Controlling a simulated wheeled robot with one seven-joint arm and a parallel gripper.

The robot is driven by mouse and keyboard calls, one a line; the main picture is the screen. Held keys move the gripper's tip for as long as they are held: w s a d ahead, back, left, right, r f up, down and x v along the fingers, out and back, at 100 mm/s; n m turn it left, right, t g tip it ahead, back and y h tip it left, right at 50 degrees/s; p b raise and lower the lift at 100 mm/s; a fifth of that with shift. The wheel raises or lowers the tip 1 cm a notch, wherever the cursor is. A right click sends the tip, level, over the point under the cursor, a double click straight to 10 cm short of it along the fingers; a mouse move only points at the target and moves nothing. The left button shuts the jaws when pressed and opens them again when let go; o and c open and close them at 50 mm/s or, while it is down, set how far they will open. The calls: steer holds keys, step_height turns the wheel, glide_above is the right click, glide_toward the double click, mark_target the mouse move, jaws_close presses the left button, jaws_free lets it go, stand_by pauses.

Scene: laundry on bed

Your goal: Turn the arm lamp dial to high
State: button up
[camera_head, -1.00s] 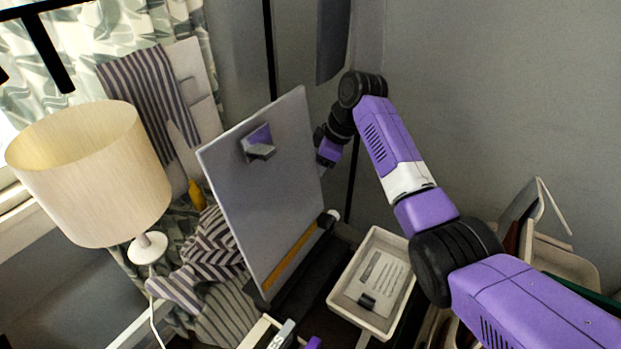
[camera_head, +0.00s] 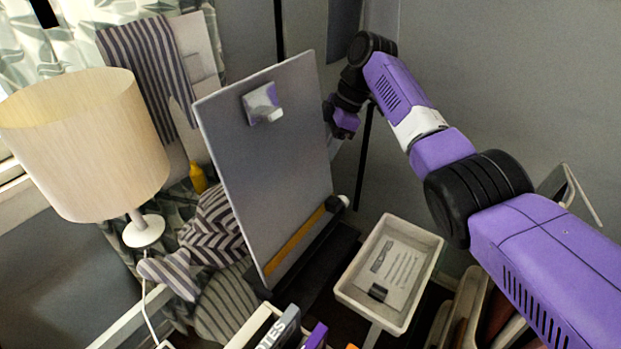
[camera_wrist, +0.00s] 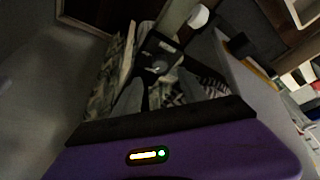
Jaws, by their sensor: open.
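No arm lamp dial can be made out for certain. In the head view my gripper (camera_head: 343,120) is beside the right edge of an upright grey panel (camera_head: 270,160), with its fingers hidden. In the wrist view its two grey fingers are apart, with a gap (camera_wrist: 160,84) between them. A dark fitting with a small pale round spot (camera_wrist: 160,68) shows beyond the fingertips; it is too dim to tell what it is. A table lamp with a beige shade (camera_head: 85,140) and white round base (camera_head: 143,231) stands at left, away from my gripper.
A small block (camera_head: 262,103) is on the panel's face. A white tray (camera_head: 425,262) with a printed sheet sits right of the panel, below my arm. Striped cloth (camera_head: 212,232) lies left of the panel. Books (camera_head: 282,328) stand at the front. A grey wall closes the right side.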

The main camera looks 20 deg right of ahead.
steer(key=x, duration=0.7)
steer(key=shift+f, duration=0.2)
jaws_close()
steer(key=shift+r, duration=0.1)
